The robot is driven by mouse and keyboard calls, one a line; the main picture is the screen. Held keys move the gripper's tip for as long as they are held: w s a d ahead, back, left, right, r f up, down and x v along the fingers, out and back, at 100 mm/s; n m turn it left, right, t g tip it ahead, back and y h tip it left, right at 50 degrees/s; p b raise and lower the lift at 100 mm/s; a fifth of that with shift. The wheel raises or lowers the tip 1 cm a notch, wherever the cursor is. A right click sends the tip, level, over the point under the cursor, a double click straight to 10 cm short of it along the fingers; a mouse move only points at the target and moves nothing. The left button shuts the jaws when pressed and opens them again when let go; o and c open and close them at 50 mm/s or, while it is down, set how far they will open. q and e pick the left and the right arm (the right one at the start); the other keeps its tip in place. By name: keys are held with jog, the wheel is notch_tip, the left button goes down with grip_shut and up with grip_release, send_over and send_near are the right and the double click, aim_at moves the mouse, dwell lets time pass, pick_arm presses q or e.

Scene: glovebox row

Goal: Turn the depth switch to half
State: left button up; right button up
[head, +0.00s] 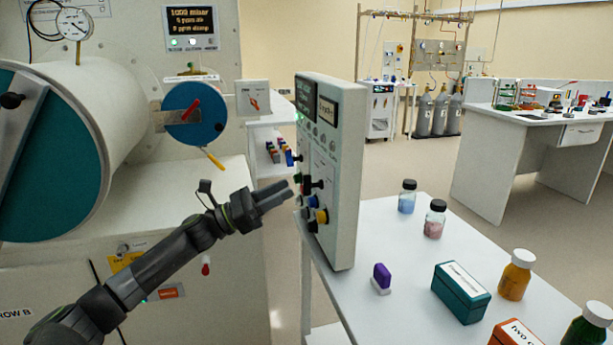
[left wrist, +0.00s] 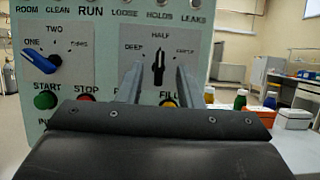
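The depth switch (left wrist: 158,68) is a black knob on a pale plate in the left wrist view. Its plate reads DEEP at left and HALF at top; the right label is hard to read. The knob stands upright, in line with HALF. My left gripper (left wrist: 159,84) is open, with one finger on each side of the knob and a visible gap to each. In the head view my left gripper (head: 289,192) reaches the front of the grey control panel (head: 345,180) from the left; the knob is hard to make out there. My right gripper is not in view.
A blue-handled switch (left wrist: 42,62) marked ONE, TWO sits left of the knob. A green START button (left wrist: 45,100), a red STOP button (left wrist: 88,99) and a yellow button (left wrist: 168,103) lie below. Bottles and boxes, including a teal box (head: 461,292), stand right of the panel.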

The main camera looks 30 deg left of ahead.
aim_at(307, 175)
pick_arm(q)
jog(key=shift+p+x, duration=1)
jog(key=shift+x, duration=2.45)
jog(key=shift+c, duration=0.4)
grip_shut()
